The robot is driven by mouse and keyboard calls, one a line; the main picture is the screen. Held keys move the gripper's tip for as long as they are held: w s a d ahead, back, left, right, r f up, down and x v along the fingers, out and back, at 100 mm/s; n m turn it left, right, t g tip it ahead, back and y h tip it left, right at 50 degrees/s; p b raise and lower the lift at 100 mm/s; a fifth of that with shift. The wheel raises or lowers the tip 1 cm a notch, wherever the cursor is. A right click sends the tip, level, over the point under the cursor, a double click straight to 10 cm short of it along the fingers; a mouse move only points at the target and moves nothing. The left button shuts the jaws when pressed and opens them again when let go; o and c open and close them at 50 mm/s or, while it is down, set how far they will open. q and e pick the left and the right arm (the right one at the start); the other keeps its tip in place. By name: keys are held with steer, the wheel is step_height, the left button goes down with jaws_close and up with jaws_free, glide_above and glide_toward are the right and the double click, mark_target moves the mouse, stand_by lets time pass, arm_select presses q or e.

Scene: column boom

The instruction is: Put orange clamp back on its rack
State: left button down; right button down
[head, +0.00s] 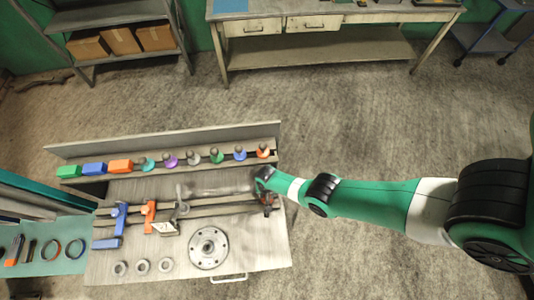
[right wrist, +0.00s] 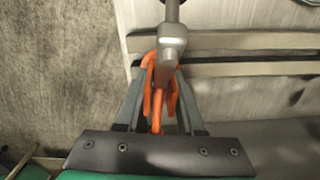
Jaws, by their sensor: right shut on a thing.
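My right gripper (head: 266,202) is at the right end of the workbench, over the ends of the long rails. In the right wrist view its fingers (right wrist: 160,95) are shut on the orange clamp (right wrist: 155,110), whose orange part lies between them. A grey metal part (right wrist: 172,45) stands up in front of the orange part. In the head view the held clamp is small and mostly hidden by the gripper. Another orange piece (head: 149,216) stands at the rails, beside a blue clamp (head: 120,220) and a grey metal tool (head: 180,205). My left gripper is not in view.
A raised shelf (head: 90,190) along the back of the bench (head: 275,252) bears coloured blocks and several knobbed pieces. A round metal flange (head: 209,248) and three rings (head: 142,266) lie in front. Open floor lies right of the bench.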

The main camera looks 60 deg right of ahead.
steer(key=shift+f+b, duration=1.65)
steer(key=shift+f, duration=0.05)
steer(key=c, duration=0.8)
jaws_free()
steer(key=shift+o, duration=0.2)
steer(key=o, duration=0.5)
